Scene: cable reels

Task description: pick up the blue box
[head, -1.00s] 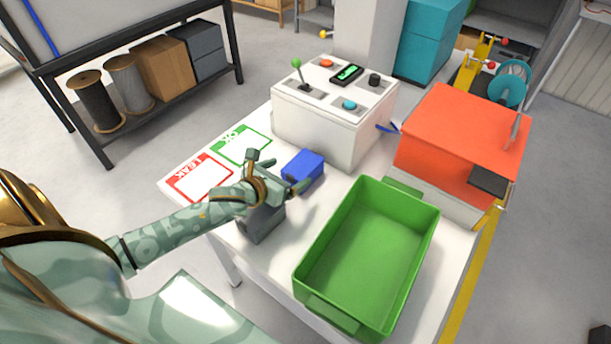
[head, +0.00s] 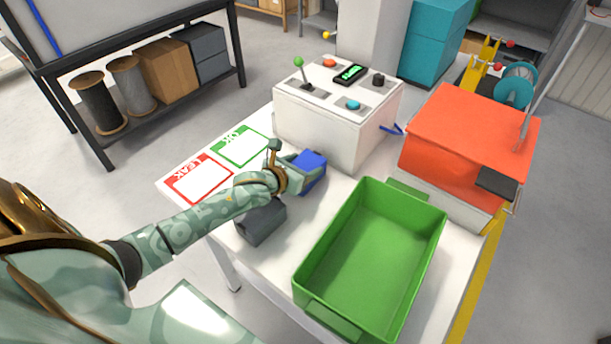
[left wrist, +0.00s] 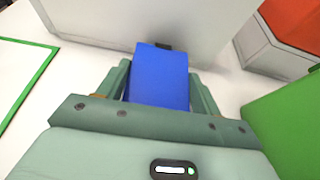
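The blue box (head: 312,168) lies on the white table in front of the white control box. My left gripper (head: 305,172) reaches it from the left and partly covers it. In the left wrist view the blue box (left wrist: 159,78) stands between the two fingers (left wrist: 160,88), one along each side. The fingers look open around it, with narrow gaps; contact is not clear. The box rests on the table and does not look lifted. My right gripper is not in view.
A dark grey box (head: 262,222) lies below my left wrist. An empty green crate (head: 350,322) stands to the right. The control box (head: 325,125) with a lever is behind, an orange-red bin (head: 470,135) right. LEAK (head: 198,178) and OK (head: 240,146) marked areas are empty.

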